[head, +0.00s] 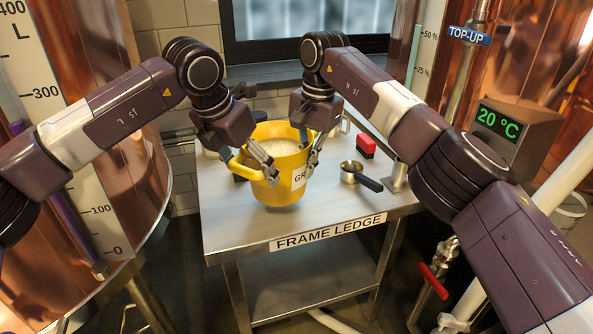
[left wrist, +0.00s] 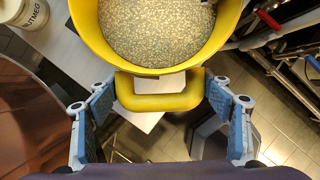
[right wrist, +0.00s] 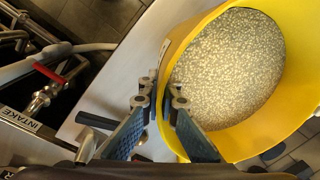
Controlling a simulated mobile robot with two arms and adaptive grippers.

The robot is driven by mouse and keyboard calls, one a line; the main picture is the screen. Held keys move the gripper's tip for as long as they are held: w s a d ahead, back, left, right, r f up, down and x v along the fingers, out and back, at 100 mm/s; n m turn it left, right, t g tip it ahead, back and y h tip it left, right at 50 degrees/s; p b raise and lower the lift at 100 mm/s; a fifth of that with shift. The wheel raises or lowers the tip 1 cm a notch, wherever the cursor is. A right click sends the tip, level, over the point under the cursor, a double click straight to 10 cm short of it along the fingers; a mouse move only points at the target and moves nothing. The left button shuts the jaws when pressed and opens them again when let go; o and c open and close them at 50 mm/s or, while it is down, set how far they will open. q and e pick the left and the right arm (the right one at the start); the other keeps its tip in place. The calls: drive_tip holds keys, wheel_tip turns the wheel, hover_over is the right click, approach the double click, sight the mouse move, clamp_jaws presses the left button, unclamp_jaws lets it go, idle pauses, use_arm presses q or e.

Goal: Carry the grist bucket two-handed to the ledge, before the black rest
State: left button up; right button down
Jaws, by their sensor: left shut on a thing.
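The yellow grist bucket (head: 279,190), full of pale grain (left wrist: 165,30), is upright over the frame ledge (head: 330,222); I cannot tell whether its base touches. My left gripper (left wrist: 160,92) is shut on the bucket's yellow handle (left wrist: 160,101), a finger at each side. My right gripper (right wrist: 163,92) is at the bucket's rim, its fingertips close together with a small gap; whether they pinch the wall is unclear. A small dark piece (head: 239,178) shows beside the bucket's left side, possibly the black rest, mostly hidden.
A metal scoop with a black handle (head: 369,183) and a red block (head: 366,146) lie right of the bucket on the ledge. A white tub marked nutmeg (left wrist: 22,12) stands nearby. Copper vessels flank the ledge. The ledge's front right is bare.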

use_arm(q)
drive_tip(key=shift+s+r, duration=0.1)
drive_tip(key=shift+r, duration=0.05)
use_arm(e)
drive_tip(key=shift+d+r, duration=0.15)
drive_tip(key=shift+d, duration=0.05)
use_arm(q)
drive_tip(key=shift+f, duration=0.25)
use_arm(e)
drive_tip(key=shift+w+f, duration=0.1)
drive_tip(key=shift+f, duration=0.15)
